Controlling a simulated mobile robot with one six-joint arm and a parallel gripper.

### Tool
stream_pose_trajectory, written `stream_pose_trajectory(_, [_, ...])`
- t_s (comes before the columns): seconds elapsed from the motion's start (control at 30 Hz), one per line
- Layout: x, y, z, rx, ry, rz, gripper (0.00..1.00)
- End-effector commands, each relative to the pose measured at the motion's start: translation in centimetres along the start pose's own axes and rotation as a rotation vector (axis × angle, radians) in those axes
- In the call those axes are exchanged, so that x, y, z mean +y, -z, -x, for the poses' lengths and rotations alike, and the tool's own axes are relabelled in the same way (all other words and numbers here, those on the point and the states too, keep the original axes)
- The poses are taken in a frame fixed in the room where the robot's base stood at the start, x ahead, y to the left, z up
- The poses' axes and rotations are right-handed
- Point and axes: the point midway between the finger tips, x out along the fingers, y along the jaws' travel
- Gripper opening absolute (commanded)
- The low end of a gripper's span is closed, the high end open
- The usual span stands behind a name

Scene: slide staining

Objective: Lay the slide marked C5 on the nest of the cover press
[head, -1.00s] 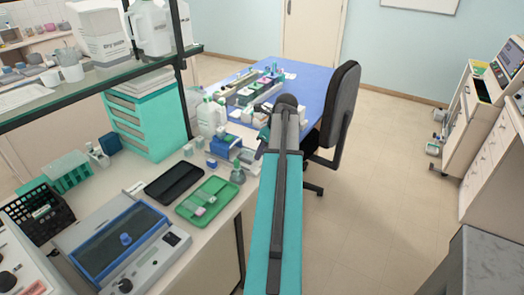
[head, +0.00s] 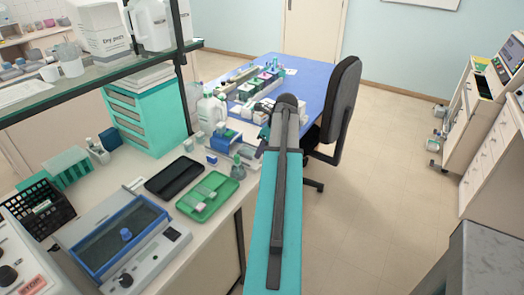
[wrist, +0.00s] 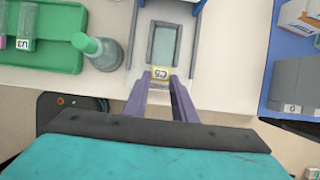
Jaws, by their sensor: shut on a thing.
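The slide marked C5 (wrist: 160,73) shows its yellow-edged label in the wrist view, between the tips of my gripper (wrist: 160,82). The gripper's two purple fingers are shut on its label end. The cover press (wrist: 138,55) lies just beyond, with a pale frame and blue parts at its top. Its nest (wrist: 164,44) shows as a grey-green rectangle in line with the slide. I cannot tell whether the slide touches the nest or hovers above it.
A green tray (head: 226,199) with slides lies near the press, beside a black tray (head: 173,177). A grey-green bottle (wrist: 101,50) stands between green tray and press. A blue table (head: 309,77) and a chair (head: 340,105) stand beyond.

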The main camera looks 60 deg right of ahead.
Motion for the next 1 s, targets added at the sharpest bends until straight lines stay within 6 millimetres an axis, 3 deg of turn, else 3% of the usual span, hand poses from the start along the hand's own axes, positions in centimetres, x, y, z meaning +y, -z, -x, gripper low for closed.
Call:
stream_pose_trajectory(0.6, [-0.05, 0.19, -0.33, 0.0, 0.001, -0.001, 0.02])
stream_pose_trajectory(0.63, [-0.05, 0.2, -0.34, 0.0, 0.001, -0.001, 0.26])
stream_pose_trajectory(0.73, [-0.06, 0.2, -0.34, 0.0, 0.001, -0.001, 0.43])
stream_pose_trajectory(1.0, [-0.06, 0.23, -0.34, 0.0, 0.001, -0.001, 0.46])
